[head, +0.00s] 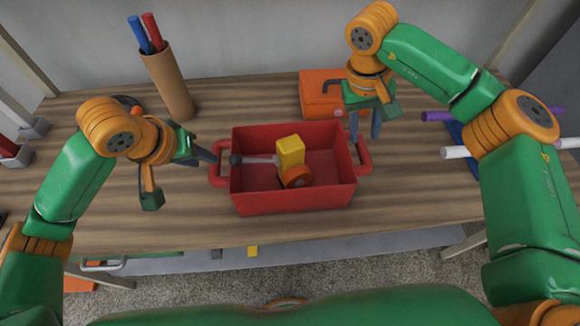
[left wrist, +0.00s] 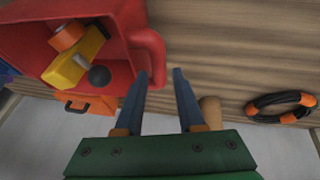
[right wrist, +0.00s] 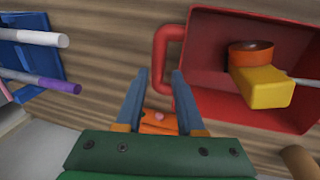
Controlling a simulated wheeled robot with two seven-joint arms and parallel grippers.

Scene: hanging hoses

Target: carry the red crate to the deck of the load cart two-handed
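The red crate (head: 292,198) stands on the wooden table, with a loop handle at each end. It holds a yellow block (head: 290,150), an orange round part (head: 297,177) and a grey rod with a dark ball end. My left gripper (head: 206,157) is open beside the crate's left handle (head: 219,172); that handle also shows near its fingertips in the left wrist view (left wrist: 152,50). My right gripper (head: 364,134) is open just above and behind the right handle (head: 364,158). That handle lies ahead of its fingertips in the right wrist view (right wrist: 160,58). I cannot make out the load cart.
An orange toolbox (head: 318,92) stands behind the crate, near my right gripper. A cardboard tube (head: 170,85) with red and blue rods stands at the back left. A blue rack with white and purple rods (head: 455,152) is at the right. Table in front of the crate is clear.

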